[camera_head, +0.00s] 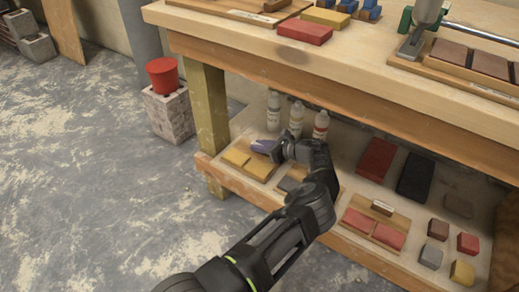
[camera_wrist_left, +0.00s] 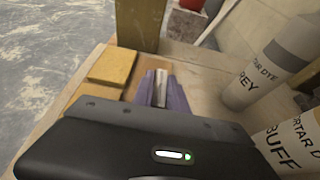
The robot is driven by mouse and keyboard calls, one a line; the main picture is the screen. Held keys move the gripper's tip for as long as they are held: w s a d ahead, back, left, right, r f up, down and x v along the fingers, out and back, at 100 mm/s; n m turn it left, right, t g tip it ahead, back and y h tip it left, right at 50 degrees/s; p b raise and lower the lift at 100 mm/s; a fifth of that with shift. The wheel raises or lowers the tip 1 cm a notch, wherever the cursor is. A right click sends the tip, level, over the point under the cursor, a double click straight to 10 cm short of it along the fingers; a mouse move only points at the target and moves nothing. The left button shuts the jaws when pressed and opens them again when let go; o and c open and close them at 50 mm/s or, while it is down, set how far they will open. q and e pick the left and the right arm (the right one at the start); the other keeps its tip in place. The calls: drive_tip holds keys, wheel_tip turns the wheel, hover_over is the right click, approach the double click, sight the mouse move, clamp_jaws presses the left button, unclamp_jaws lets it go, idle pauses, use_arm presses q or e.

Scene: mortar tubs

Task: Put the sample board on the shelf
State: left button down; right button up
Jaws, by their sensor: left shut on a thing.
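The sample board (camera_head: 248,167) is wooden with two yellow tiles and lies at the left end of the lower shelf (camera_head: 224,173), close to its front edge. I cannot tell whether it rests fully on the shelf. My left gripper (camera_head: 263,146) reaches in over the board's back right side. In the left wrist view its purple fingers (camera_wrist_left: 161,97) are shut on the board's pale metal-like handle, and a yellow tile (camera_wrist_left: 112,65) shows beside them. The gripper body hides the near part of the board. My right gripper is not in view.
Dye bottles (camera_head: 296,119) stand just behind the gripper. A wooden table leg (camera_head: 207,110) rises at the left. A board with red tiles (camera_head: 375,232) and several loose blocks (camera_head: 431,257) lie to the right. The worktop (camera_head: 360,62) overhangs the shelf.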

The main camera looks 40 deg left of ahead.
use_arm(q)
drive_tip(key=c, duration=1.3)
unclamp_jaws()
drive_tip(key=shift+f, duration=0.15)
drive_tip(key=shift+d+r, duration=0.3)
drive_tip(key=shift+d, duration=0.1)
drive_tip(key=p+v, duration=0.3)
drive_tip(key=v, duration=0.7)
drive_tip(key=shift+w+d+r, duration=0.1)
drive_tip(key=shift+d+r, duration=0.1)
drive_tip(key=shift+d, duration=0.3)
